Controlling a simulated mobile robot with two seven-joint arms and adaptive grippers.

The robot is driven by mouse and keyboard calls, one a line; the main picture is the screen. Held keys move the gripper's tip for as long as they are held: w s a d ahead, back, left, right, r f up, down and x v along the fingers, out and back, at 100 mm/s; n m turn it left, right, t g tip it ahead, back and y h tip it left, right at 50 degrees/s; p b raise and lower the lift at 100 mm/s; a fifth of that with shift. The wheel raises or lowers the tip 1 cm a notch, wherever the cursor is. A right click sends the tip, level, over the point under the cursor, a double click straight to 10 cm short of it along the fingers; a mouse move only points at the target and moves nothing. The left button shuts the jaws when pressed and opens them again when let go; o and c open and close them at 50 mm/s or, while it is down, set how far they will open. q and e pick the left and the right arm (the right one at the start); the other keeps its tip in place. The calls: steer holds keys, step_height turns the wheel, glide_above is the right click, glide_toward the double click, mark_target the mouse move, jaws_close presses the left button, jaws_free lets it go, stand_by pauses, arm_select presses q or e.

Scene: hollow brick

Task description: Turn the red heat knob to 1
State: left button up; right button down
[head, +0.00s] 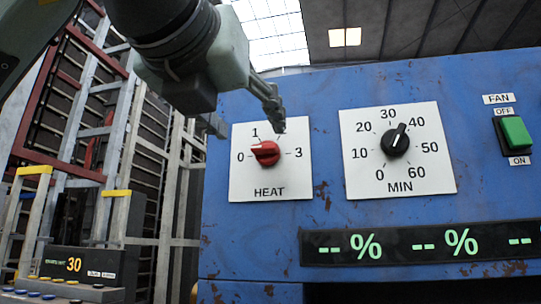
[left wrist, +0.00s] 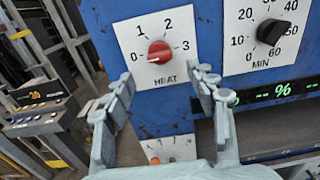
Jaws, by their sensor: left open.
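The red heat knob (head: 265,153) sits on a white HEAT plate (head: 270,190) on a blue panel, its marked end pointing left, close to 0. In the left wrist view the knob (left wrist: 160,51) also points toward 0, on a scale from 0 to 3. My left gripper (head: 248,122) is open and empty in front of the plate's upper part, and one finger hides part of the scale. In the left wrist view its fingertips (left wrist: 163,76) are spread, with the knob beyond and between them, apart from both. My right gripper is not in view.
The black MIN knob (head: 396,140) is right of the HEAT plate. Farther right is a green fan switch (head: 515,133). A display (head: 420,245) with green percent signs runs below. A console (head: 75,270) and metal frames stand at the left.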

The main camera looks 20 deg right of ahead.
mark_target(262, 144)
arm_select(q)
steer(key=p+x, duration=0.1)
steer(key=x, duration=0.7)
steer(key=shift+d+r+p, duration=0.1)
steer(key=shift+p, duration=0.25)
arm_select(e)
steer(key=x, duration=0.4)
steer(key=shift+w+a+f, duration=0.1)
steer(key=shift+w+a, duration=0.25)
arm_select(q)
steer(key=c, duration=1.2)
